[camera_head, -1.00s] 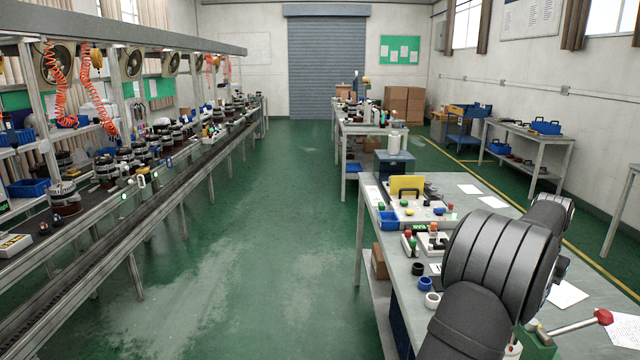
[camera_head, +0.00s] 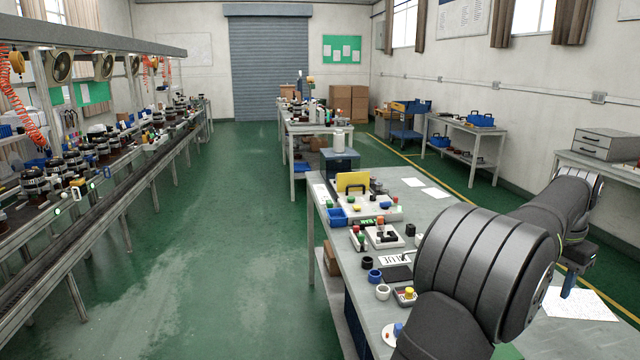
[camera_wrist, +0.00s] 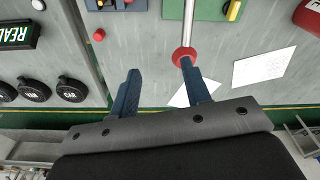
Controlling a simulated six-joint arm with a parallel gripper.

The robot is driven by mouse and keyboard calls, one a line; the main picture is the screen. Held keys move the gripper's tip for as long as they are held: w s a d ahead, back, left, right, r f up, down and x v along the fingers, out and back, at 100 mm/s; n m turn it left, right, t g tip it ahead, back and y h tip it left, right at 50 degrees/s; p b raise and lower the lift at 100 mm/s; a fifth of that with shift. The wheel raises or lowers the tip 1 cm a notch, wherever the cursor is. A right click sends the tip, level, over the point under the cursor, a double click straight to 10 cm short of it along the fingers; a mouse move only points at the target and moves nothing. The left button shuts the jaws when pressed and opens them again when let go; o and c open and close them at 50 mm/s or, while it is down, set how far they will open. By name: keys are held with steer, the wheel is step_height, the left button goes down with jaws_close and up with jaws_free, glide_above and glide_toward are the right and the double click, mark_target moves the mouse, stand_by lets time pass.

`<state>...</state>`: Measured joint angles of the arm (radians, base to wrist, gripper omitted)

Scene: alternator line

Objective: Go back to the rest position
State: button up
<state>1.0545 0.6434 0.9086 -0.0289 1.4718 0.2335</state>
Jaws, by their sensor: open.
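My gripper (camera_wrist: 160,85) is open in the wrist view, its two blue fingers apart with nothing held between them. A red lever knob (camera_wrist: 183,56) on a metal rod shows beside the right finger; I cannot tell how far below it lies. In the head view, my arm reaches over the right side of the grey workbench (camera_head: 415,187). Part of my gripper (camera_head: 569,284) shows there past the arm, above a white paper sheet (camera_head: 580,304); the rest is hidden.
In the head view, a blue bin (camera_head: 337,217), a yellow panel (camera_head: 352,182) and small parts crowd the bench's left side. Grey drawers (camera_head: 604,145) stand on a table at right. The green aisle floor (camera_head: 235,230) is clear. Black round pieces (camera_wrist: 34,90) show in the wrist view.

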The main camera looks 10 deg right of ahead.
steer(key=s+a+f+m, duration=0.1)
steer(key=s+a+f, duration=0.1)
steer(key=s, duration=0.8)
steer(key=s+a+f+m, duration=0.2)
steer(key=s+f, duration=0.2)
steer(key=s, duration=0.7)
steer(key=shift+s, duration=0.2)
steer(key=o, duration=0.3)
steer(key=shift+w, duration=0.15)
steer(key=o, duration=0.7)
steer(key=w, duration=0.1)
steer(key=w+r, duration=0.1)
steer(key=w, duration=0.3)
steer(key=shift+d+r, duration=0.25)
steer(key=shift+d, duration=0.1)
steer(key=shift+o, duration=1.2)
steer(key=w+r+y, duration=0.1)
steer(key=w+r, duration=0.1)
steer(key=w, duration=0.6)
steer(key=shift+a+r, duration=0.25)
steer(key=shift+r, duration=0.15)
step_height(320, 180, down, 10)
steer(key=shift+w, duration=0.45)
steer(key=shift+a+r, duration=0.1)
steer(key=shift+r, duration=0.1)
